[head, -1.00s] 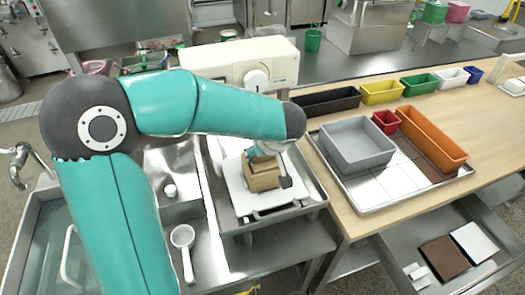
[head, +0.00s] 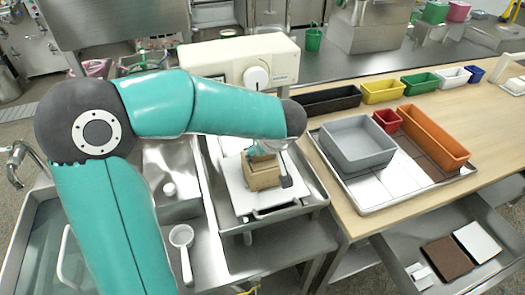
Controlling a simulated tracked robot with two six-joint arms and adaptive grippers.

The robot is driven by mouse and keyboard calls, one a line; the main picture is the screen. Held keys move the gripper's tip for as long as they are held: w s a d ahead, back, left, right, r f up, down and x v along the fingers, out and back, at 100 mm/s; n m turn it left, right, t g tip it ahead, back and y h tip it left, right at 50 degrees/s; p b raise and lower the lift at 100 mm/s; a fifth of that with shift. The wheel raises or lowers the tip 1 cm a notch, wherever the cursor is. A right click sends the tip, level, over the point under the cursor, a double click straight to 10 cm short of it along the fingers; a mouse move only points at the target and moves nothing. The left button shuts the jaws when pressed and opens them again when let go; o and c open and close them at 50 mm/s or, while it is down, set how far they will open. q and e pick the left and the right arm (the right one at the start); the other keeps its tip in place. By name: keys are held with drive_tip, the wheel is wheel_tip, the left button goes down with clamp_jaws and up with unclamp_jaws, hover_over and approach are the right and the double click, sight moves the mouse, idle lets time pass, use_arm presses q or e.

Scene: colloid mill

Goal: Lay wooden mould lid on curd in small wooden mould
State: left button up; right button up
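The small wooden mould (head: 262,178) is a light brown box. It stands on a white board in a steel tray near the middle of the head view. My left arm comes in from the left and reaches over the mould. My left gripper (head: 262,152) is at the mould's top, mostly hidden behind my own wrist. I cannot tell whether its fingers are open or shut. The curd inside the mould is hidden. I cannot make out the wooden lid apart from the mould. My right gripper is not in view.
A cream press-like machine (head: 240,62) stands right behind the mould. A grey bin (head: 357,148), an orange bin (head: 433,137) and a red bin (head: 387,120) stand on a tray at the right.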

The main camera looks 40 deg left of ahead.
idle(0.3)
use_arm(q)
drive_tip(key=o, duration=1.2)
drive_tip(key=shift+o, duration=0.2)
drive_tip(key=shift+o, duration=0.6)
drive_tip(key=shift+r, duration=0.1)
drive_tip(key=shift+s+r+p, duration=0.1)
drive_tip(key=shift+r+p, duration=1.5)
drive_tip(key=shift+r, duration=1.8)
